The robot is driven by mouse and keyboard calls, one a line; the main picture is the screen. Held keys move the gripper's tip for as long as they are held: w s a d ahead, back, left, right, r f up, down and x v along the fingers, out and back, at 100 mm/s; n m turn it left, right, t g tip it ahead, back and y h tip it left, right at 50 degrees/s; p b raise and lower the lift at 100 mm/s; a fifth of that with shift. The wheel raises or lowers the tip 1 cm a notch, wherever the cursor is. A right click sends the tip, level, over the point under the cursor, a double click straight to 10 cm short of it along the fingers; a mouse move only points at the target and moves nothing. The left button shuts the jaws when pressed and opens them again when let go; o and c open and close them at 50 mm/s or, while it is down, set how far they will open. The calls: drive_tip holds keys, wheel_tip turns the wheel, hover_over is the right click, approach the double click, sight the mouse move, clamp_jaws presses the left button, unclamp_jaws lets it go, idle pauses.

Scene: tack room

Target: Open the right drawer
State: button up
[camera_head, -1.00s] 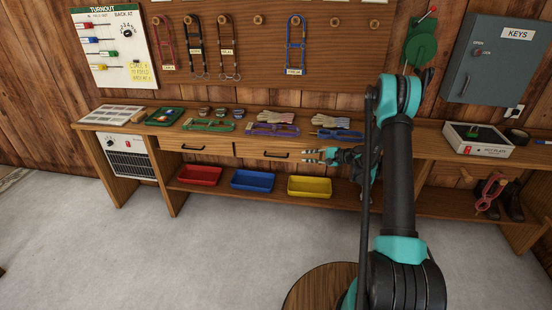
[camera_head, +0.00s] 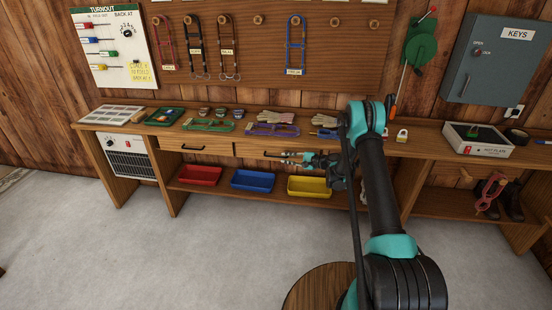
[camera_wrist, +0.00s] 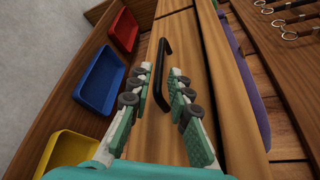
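The right drawer (camera_head: 246,150) is a wooden front under the bench top and looks shut. Its dark bar handle (camera_head: 268,154) is partly hidden by my gripper (camera_head: 284,159) in the head view. In the wrist view the black handle (camera_wrist: 164,48) runs lengthwise on the drawer front (camera_wrist: 185,42). My gripper (camera_wrist: 161,76) is open, its two teal fingers on either side of the handle's nearer part, with gaps visible. Whether a finger touches the handle I cannot tell.
The left drawer (camera_head: 176,142) is beside it, shut. Red (camera_head: 200,175), blue (camera_head: 252,180) and yellow (camera_head: 310,186) trays stand on the shelf below. Halters and gloves lie on the bench top (camera_head: 230,141). The floor (camera_head: 200,250) in front is clear.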

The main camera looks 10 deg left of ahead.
sight(276, 157)
drive_tip(key=x, duration=0.6)
drive_tip(key=shift+w+a, duration=0.15)
drive_tip(key=shift+a, duration=0.05)
clamp_jaws()
